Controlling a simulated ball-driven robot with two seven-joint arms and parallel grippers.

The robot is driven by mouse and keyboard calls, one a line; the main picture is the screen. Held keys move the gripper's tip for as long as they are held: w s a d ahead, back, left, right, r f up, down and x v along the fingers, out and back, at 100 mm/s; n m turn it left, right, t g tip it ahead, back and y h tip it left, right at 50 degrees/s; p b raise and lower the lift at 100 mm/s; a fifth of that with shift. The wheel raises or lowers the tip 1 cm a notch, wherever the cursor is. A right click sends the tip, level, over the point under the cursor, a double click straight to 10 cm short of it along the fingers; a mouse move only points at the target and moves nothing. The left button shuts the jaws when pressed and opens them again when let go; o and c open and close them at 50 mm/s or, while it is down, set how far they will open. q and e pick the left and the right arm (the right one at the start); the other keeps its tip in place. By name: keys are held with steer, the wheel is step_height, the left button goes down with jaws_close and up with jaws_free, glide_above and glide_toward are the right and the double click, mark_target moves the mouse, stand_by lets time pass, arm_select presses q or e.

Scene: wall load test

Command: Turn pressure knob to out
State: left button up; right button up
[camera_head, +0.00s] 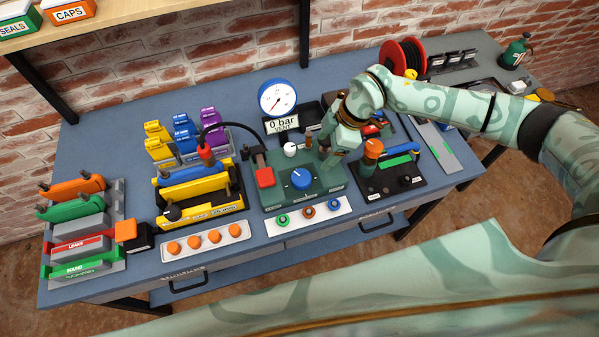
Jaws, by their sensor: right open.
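The blue pressure knob (301,179) sits on top of a dark green test box (272,193) in the middle of the bench. White pointer marks show by the knob, but its label text is too small to read. A round gauge (277,99) stands behind the box, over a display (283,125) reading "0 bar VENT". My right gripper (329,158) is open, above the back right part of the box, behind and right of the knob and apart from it. Its jaws point down and partly hide the box's back edge. My left gripper is not in view.
A red button (265,178) and a white knob (290,149) are on the box. A yellow rack (200,196) stands left, and a black fixture (392,178) with an orange-topped post stands right. A white tray (206,242) of orange caps lies in front.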

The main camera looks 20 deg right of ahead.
mark_target(302, 177)
steer(key=b+x, duration=0.2)
steer(key=x, duration=1.2)
steer(key=shift+a+b, duration=0.15)
steer(key=shift+b, duration=0.25)
steer(key=shift+c, duration=0.3)
steer(key=c, duration=0.9)
